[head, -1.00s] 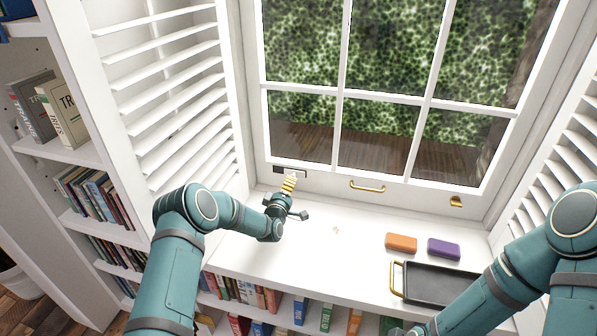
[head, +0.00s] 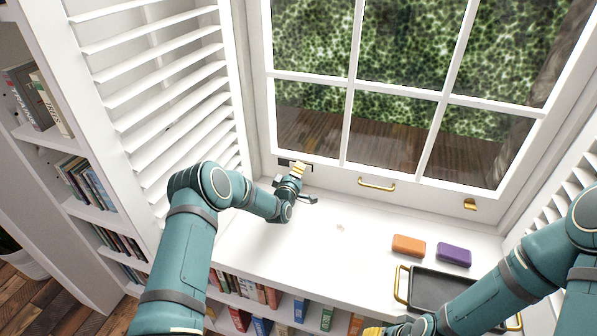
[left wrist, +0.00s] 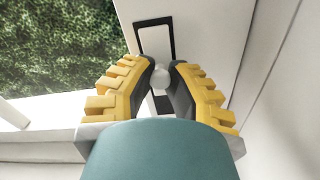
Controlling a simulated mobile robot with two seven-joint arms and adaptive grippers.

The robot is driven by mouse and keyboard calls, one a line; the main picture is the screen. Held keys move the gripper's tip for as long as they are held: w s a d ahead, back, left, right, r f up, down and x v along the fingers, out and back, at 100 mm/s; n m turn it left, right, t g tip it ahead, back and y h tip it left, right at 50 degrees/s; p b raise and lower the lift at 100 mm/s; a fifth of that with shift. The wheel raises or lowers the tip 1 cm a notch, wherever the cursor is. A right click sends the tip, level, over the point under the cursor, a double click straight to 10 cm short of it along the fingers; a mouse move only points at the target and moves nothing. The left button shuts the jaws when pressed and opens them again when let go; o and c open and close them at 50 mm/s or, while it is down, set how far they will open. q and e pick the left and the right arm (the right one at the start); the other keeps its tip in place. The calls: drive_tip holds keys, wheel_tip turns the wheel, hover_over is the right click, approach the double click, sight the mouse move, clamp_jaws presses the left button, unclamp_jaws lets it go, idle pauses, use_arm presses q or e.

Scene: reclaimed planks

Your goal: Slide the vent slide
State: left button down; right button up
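The vent slide is a pale plate with a round white knob (left wrist: 160,77) in a dark-edged slot (left wrist: 171,30) in the window's bottom frame. In the head view the slot (head: 283,161) shows at the lower left of the window, partly hidden by my left gripper (head: 298,170). In the left wrist view the yellow-padded fingers of my left gripper (left wrist: 163,75) stand on both sides of the knob, close in and seemingly touching it. My right gripper (head: 373,331) shows only as a yellow bit at the bottom edge, and its opening cannot be seen.
A brass handle (head: 376,184) and a brass catch (head: 470,204) sit on the window frame. An orange block (head: 408,246), a purple block (head: 454,255) and a black tray (head: 437,271) with brass handles lie on the right of the sill. Louvred shutters (head: 170,85) flank the window.

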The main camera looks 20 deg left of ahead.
sight(289, 162)
use_arm(q)
drive_tip(key=a, duration=0.4)
drive_tip(key=shift+w+a, duration=0.1)
drive_tip(key=shift+a, duration=0.15)
drive_tip(key=c, duration=0.9)
unclamp_jaws()
drive_tip(key=shift+r, duration=0.15)
wheel_tip(289, 162, up, 10)
drive_tip(key=shift+f, duration=0.1)
